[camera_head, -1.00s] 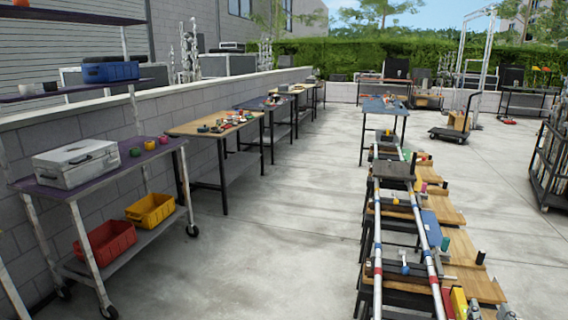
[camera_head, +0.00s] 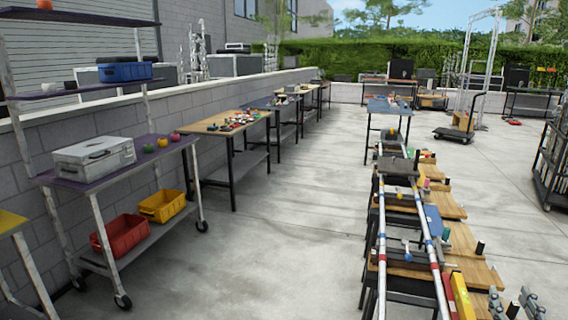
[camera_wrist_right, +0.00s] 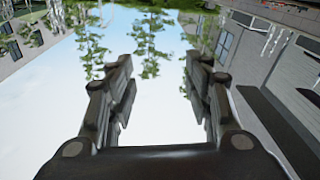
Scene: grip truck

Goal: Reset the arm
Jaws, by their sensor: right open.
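My right gripper (camera_head: 513,302) shows at the lower right edge of the head view, its two grey fingertips apart and pointing up beside the long workbench. In the right wrist view my right gripper (camera_wrist_right: 158,75) is open, with nothing between its dark fingers but sky and treetops, which appear upside down. My left gripper is not in the head view.
A bench with long rails (camera_head: 376,230) and wooden boards runs along the right. At left stands a wheeled cart with a silver case (camera_head: 95,158), a red bin (camera_head: 122,236) and a yellow bin (camera_head: 162,206). Tables line the wall. The concrete floor (camera_head: 290,240) between is clear.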

